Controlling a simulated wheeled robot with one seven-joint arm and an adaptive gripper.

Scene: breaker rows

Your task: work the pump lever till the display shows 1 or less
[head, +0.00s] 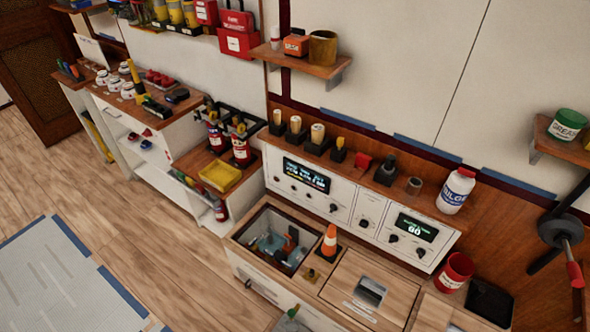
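A small dark display (416,228) on the right part of the white control panel shows what looks like 60 in pale digits. A second, wider display (306,175) with several coloured lines of text is on the panel's left part; its text is too small to read. At the right edge, a dark round fitting (560,229) carries a rod with a red grip (575,274) pointing down. It may be the pump lever, but I cannot tell for sure. My gripper is not in view.
An open well (275,241) in the counter holds a small orange part. An orange cone (329,242), a red cup (454,272) and a white bottle (456,190) stand near the panel. Wooden floor (130,225) is clear at the left, beside a grey mat (65,285).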

